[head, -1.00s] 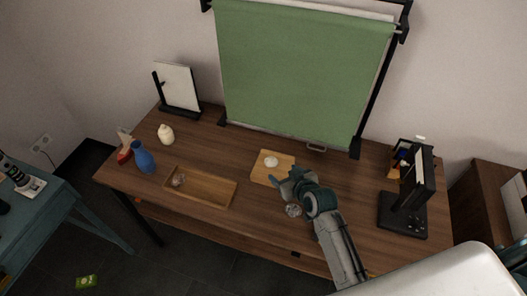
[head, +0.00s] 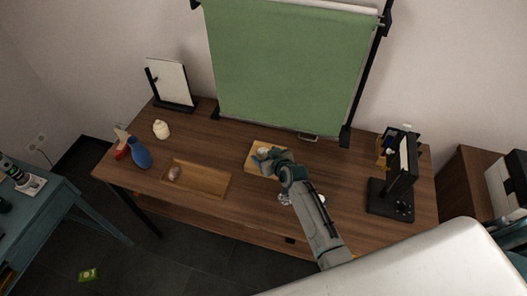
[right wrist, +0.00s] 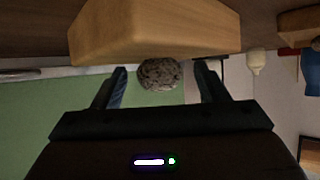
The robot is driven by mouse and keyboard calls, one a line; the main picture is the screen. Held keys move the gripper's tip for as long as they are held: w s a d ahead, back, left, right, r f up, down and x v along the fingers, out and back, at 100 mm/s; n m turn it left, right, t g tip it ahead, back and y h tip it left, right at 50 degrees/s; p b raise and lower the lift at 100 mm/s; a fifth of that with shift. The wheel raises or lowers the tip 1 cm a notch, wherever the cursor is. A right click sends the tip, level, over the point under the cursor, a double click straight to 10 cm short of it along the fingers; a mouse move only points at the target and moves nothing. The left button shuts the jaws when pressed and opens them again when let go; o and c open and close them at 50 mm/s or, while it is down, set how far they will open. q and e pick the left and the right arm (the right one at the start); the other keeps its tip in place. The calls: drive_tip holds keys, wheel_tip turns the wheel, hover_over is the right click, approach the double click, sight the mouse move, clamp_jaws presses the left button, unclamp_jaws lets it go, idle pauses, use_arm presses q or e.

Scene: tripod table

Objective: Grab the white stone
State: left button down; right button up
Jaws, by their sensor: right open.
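The white stone (head: 264,150) sits on a light wooden board (head: 252,165) in the middle of the table, partly covered by my right gripper (head: 264,158). In the right wrist view, which looks upside down, a rounded, speckled, shadowed stone (right wrist: 158,74) rests against the board (right wrist: 155,30). It shows in the gap between the open fingers of my right gripper (right wrist: 163,85), with space on both sides. I cannot tell how deep between the fingers it lies. My left gripper is not in view.
A shallow wooden tray (head: 210,182) holding a brownish stone (head: 174,174) lies to the left. A greyish stone (head: 284,199) lies beside my right arm. A blue vase (head: 140,154) and a cream bottle (head: 161,129) stand at the left, a black stand (head: 390,200) at the right.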

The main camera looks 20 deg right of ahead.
drive_tip(key=shift+c, duration=0.5)
drive_tip(key=c, duration=1)
drive_tip(key=shift+r, duration=0.15)
